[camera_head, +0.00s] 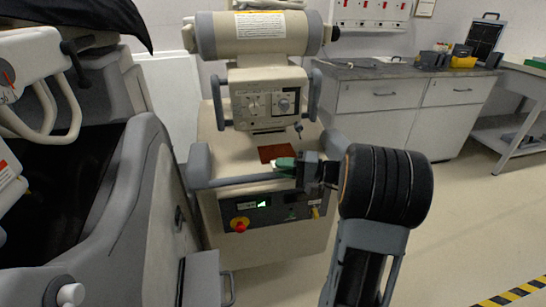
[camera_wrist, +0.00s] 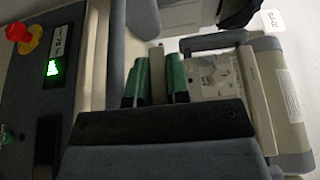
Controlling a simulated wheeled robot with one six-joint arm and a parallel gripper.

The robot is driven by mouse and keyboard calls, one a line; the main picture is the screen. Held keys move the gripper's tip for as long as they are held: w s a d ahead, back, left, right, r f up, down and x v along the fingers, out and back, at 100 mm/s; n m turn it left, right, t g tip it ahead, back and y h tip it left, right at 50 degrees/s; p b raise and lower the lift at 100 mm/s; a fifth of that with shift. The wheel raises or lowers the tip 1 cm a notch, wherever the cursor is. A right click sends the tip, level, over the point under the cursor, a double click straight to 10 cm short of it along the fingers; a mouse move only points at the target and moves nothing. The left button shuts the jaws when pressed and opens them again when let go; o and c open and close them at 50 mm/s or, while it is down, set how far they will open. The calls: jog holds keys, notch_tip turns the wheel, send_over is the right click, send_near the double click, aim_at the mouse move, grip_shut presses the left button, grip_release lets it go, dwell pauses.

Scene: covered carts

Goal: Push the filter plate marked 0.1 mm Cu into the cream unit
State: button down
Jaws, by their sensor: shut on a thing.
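The cream unit (camera_head: 213,133) stands in the middle of the head view, with a control box above and a reddish-brown plate-like patch (camera_head: 277,152) on its top. My gripper (camera_head: 286,164) reaches in from the right, at the unit's front handrail. Its green fingers also show in the wrist view (camera_wrist: 158,80). They are shut on a narrow pale piece (camera_wrist: 157,72), which looks like the filter plate. Most of that piece is hidden by the fingers. No 0.1 mm Cu marking is readable. How far the piece sits in the unit cannot be told.
A grey handrail (camera_head: 240,180) crosses the unit's front, close to my gripper. Below it is a dark panel with a red knob (camera_head: 240,224) and a green display. Another machine under a black cover (camera_head: 85,18) crowds the left. Open floor (camera_head: 460,225) lies to the right.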

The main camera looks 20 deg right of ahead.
aim_at(278, 154)
jog(key=shift+w+d, duration=0.15)
jog(key=shift+w, duration=0.2)
jog(key=shift+w+d, duration=0.15)
jog(key=shift+w, duration=0.75)
jog(key=shift+w+d, duration=0.2)
jog(key=shift+w, duration=0.75)
jog(key=shift+w+d, duration=0.15)
jog(key=shift+w, duration=0.75)
jog(key=shift+b, duration=0.55)
jog(key=w+d+p, duration=0.1)
jog(key=w, duration=0.6)
jog(key=shift+w+d, duration=0.2)
jog(key=shift+d, duration=0.1)
dwell(2.4)
jog(key=shift+s, duration=0.1)
